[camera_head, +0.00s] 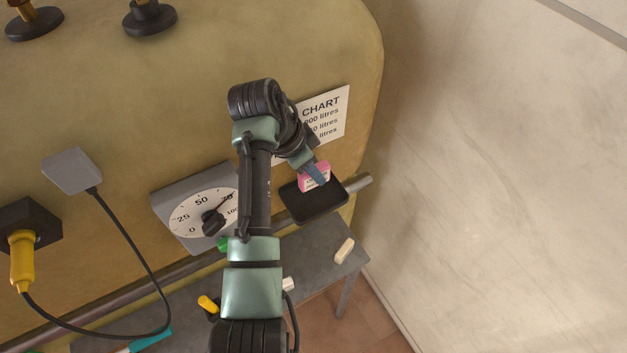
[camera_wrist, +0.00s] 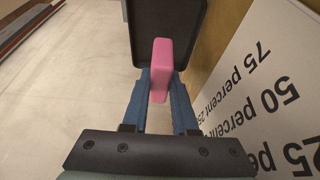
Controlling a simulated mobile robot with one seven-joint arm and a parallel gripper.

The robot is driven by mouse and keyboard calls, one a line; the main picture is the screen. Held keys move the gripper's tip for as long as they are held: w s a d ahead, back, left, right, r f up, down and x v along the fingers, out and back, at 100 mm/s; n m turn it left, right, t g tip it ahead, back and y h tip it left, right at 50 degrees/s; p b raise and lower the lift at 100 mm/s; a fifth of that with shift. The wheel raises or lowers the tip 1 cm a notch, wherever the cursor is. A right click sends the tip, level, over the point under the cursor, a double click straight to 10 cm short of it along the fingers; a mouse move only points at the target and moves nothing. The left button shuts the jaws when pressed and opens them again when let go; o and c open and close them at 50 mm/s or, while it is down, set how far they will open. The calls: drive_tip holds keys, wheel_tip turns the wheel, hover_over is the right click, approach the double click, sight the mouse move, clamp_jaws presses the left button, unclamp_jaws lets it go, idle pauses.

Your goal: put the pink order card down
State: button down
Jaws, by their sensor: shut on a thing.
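The pink order card (camera_head: 311,178) is a small thick pink block with a pale printed label on one face. My gripper (camera_head: 321,176) is shut on it, and it stands edge-on between the two blue fingers (camera_wrist: 160,98) in the wrist view, where the card (camera_wrist: 160,66) also shows. A black shallow tray (camera_head: 318,206) lies below and behind the card. The tray (camera_wrist: 137,30) fills the upper middle of the wrist view. I cannot tell whether the card touches the tray floor.
A chart (camera_head: 330,117) is on the tank wall beside my gripper. A dial gauge (camera_head: 190,212) is left of my arm. A grey bench (camera_head: 318,258) below carries a cream block (camera_head: 345,250). Plain wall fills the right.

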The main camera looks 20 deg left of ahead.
sight(313, 184)
drive_tip(key=shift+f+p, duration=0.4)
drive_tip(key=shift+f, duration=2.3)
drive_tip(key=shift+f, duration=0.2)
drive_tip(key=c, duration=0.7)
unclamp_jaws()
drive_tip(key=shift+r, duration=0.1)
drive_tip(key=shift+r, duration=0.3)
drive_tip(key=b+v, duration=0.2)
drive_tip(key=v, duration=0.9)
drive_tip(key=shift+r, duration=0.35)
